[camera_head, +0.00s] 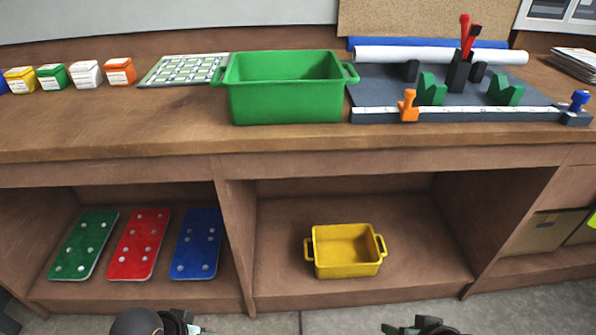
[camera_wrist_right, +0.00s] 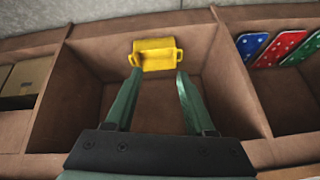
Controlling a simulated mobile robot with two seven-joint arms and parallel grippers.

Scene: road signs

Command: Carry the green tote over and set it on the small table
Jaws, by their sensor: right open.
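The green tote (camera_head: 290,95) stands upright on the wooden workbench, with a handle at its left and right ends. It looks empty. My right gripper (camera_head: 425,325) shows only in part at the bottom edge of the head view, well below and in front of the tote. In the right wrist view its two green fingers (camera_wrist_right: 157,78) are apart with nothing between them. My left gripper (camera_head: 178,322) shows only as a small piece at the bottom edge, and its fingers cannot be made out. No small table shows in either view.
A yellow tote (camera_head: 345,250) sits in the shelf bay below; it also shows in the right wrist view (camera_wrist_right: 156,54). A patterned board (camera_head: 183,69) is left of the green tote. A dark fixture (camera_head: 385,90) with clamps stands close on its right. The bench front is clear.

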